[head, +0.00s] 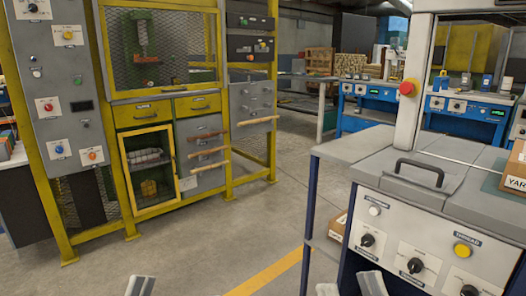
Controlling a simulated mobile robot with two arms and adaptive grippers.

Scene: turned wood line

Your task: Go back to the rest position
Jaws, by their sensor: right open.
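My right gripper (349,287) shows at the bottom edge, right of centre. Its two grey fingertips stand apart with a gap between them, and nothing shows in the gap. Only a small part of my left gripper (140,286) shows at the bottom edge, left of centre. The rest of it is cut off by the frame, so I cannot tell whether it is open or shut.
A yellow-framed machine (108,125) with mesh, drawers and wooden handles stands at the left. The grey machine's knobs face front right. A cardboard box (514,172) sits on it. Blue-fronted benches (370,92) stand behind. Clear floor (215,235) with a yellow line (268,272) lies between.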

